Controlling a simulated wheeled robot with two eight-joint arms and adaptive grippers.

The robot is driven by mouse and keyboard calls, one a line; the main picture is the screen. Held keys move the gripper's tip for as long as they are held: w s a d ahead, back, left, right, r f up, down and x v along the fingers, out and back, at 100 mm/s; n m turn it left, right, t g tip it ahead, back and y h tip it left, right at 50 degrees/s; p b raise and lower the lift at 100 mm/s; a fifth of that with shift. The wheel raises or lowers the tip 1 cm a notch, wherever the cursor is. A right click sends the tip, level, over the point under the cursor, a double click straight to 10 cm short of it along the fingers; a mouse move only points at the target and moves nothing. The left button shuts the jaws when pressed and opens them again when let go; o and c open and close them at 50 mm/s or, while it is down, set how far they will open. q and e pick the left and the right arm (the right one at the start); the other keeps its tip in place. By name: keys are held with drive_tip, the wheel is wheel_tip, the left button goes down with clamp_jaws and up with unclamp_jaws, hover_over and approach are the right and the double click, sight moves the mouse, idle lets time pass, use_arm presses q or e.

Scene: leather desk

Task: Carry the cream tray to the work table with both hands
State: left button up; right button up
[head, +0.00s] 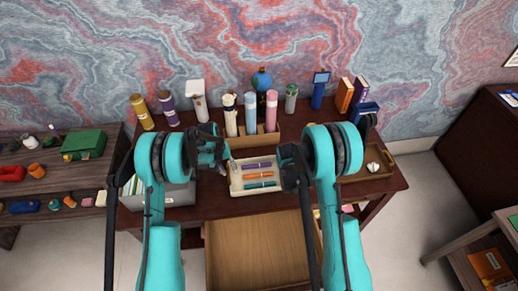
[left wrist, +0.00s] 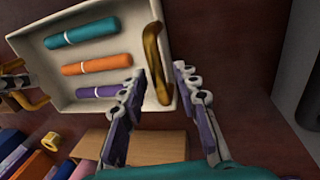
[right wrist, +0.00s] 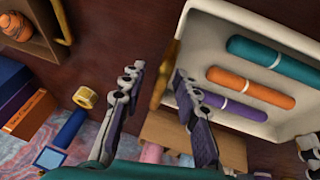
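The cream tray (head: 235,183) sits on the dark desk with a purple pen (head: 257,165), an orange pen (head: 258,176) and a teal pen (head: 259,185) lying in it. My left gripper (head: 227,163) is at the tray's left end. In the left wrist view its fingers (left wrist: 158,76) are apart, with a brown handle (left wrist: 153,60) showing between them. My right gripper (head: 287,165) is at the right end. In the right wrist view its fingers (right wrist: 157,76) are apart, with the other brown handle (right wrist: 161,85) between them. I cannot tell whether any finger touches a handle.
A wooden organizer (head: 254,138) with bottles stands close behind the tray. A brown tray (head: 384,172) lies to the right, and grey-white folders (head: 178,193) lie to the left. An open drawer (head: 258,250) juts out in front. A side table (head: 70,172) with small objects is at left.

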use_arm(q)
wheel_tip(320, 180, up, 12)
drive_tip(key=a, duration=0.2)
drive_tip(key=shift+s+a+f, duration=0.15)
use_arm(e)
drive_tip(key=v, duration=1.2)
drive_tip(key=shift+a, duration=0.1)
